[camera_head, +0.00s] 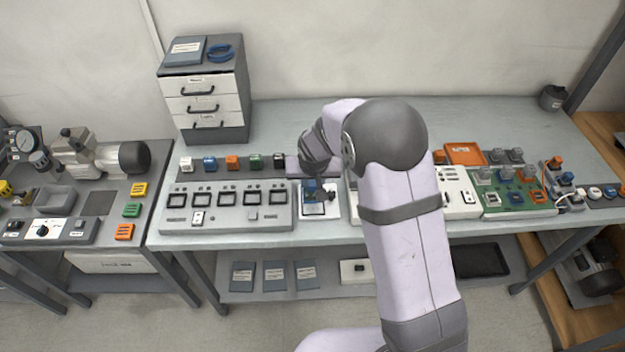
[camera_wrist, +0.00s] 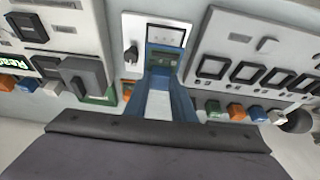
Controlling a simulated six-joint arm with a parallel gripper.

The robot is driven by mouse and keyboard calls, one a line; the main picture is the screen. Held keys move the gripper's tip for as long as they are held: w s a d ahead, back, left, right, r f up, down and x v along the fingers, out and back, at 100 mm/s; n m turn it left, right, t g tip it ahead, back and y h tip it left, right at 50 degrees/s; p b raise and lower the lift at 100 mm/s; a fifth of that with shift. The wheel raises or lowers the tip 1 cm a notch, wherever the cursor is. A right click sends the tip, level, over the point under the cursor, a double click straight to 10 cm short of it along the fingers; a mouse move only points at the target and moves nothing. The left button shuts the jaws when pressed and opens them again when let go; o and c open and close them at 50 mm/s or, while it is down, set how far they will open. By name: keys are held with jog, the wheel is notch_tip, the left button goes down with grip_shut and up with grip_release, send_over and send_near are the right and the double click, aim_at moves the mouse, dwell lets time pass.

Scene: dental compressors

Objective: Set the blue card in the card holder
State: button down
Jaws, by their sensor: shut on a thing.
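My gripper (camera_head: 313,176) reaches down over a small white panel (camera_head: 320,212) on the bench, between the grey switch box and the white units. It is shut on the blue card (camera_head: 312,187), a small blue shape under the fingers. In the wrist view the blue card (camera_wrist: 163,74) lies straight ahead of my gripper's dark body, over the white panel with a black knob (camera_wrist: 131,54). The card holder cannot be told apart from the panel and the card. Whether the card touches it or sits in it is unclear.
The grey switch box (camera_head: 228,218) stands close to the left, with a row of coloured blocks (camera_head: 231,162) behind it. A green board (camera_head: 515,200) and an orange tray (camera_head: 464,153) lie to the right. A drawer cabinet (camera_head: 203,100) stands at the back left.

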aim_at(313, 191)
jog(key=shift+f+b, duration=1.4)
jog(key=shift+f, duration=0.45)
jog(key=shift+f+b, duration=0.7)
jog(key=shift+b, duration=0.45)
dwell(0.7)
jog(key=c, duration=1.1)
grip_release()
jog(key=shift+r, duration=0.15)
jog(key=shift+w+r+p, duration=0.1)
jog(key=shift+r+p, duration=2.4)
jog(key=shift+r, duration=0.95)
